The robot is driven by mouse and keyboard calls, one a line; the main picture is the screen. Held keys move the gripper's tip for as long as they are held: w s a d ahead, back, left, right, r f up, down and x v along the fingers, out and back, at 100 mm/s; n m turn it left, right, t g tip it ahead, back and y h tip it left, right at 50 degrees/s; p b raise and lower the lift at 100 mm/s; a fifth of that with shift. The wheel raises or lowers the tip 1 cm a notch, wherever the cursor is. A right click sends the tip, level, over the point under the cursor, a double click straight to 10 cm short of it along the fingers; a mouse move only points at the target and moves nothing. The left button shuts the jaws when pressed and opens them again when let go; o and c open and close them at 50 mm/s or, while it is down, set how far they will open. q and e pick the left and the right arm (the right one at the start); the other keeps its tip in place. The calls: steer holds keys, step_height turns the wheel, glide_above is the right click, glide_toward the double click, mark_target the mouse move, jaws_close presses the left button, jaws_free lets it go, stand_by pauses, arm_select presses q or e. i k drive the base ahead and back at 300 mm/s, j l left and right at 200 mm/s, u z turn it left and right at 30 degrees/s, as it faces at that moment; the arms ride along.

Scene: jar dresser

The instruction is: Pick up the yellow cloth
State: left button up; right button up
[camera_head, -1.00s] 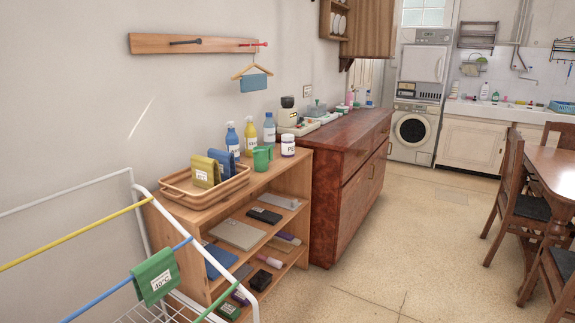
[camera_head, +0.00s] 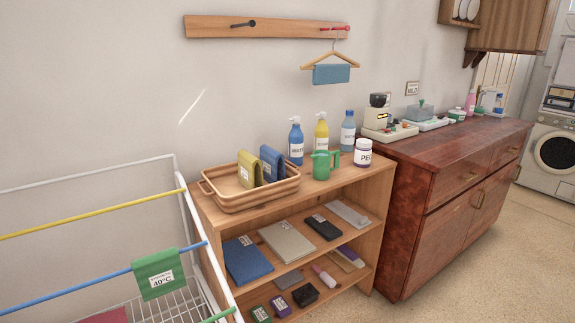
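The yellow cloth (camera_head: 250,169) is folded and stands upright in a tan tray (camera_head: 239,202) on top of the wooden shelf. A white label shows on its front. A folded blue cloth (camera_head: 271,163) stands just to its right in the same tray. Neither of my grippers shows in the head view.
A drying rack with a yellow bar (camera_head: 90,214) and a hanging green cloth (camera_head: 157,273) is at the left. A reddish cabinet (camera_head: 440,190) adjoins the shelf.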

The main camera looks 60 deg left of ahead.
mark_target(250, 168)
steer(key=i+u, duration=0.35)
steer(key=i, duration=0.15)
steer(key=i+l+u, duration=0.15)
steer(key=i+u, duration=0.15)
steer(key=i, duration=0.15)
steer(key=i+l+u, duration=0.35)
steer(key=i, duration=0.15)
steer(key=i+u, duration=0.2)
steer(key=u, duration=0.3)
steer(key=i+u, duration=0.2)
steer(key=u, duration=0.3)
steer(key=i+u, duration=0.15)
steer(key=u, duration=0.35)
steer(key=i+l+u, duration=0.15)
steer(key=u, duration=0.35)
steer(key=i+l+u, duration=0.15)
steer(key=u, duration=0.35)
steer(key=l, duration=0.05)
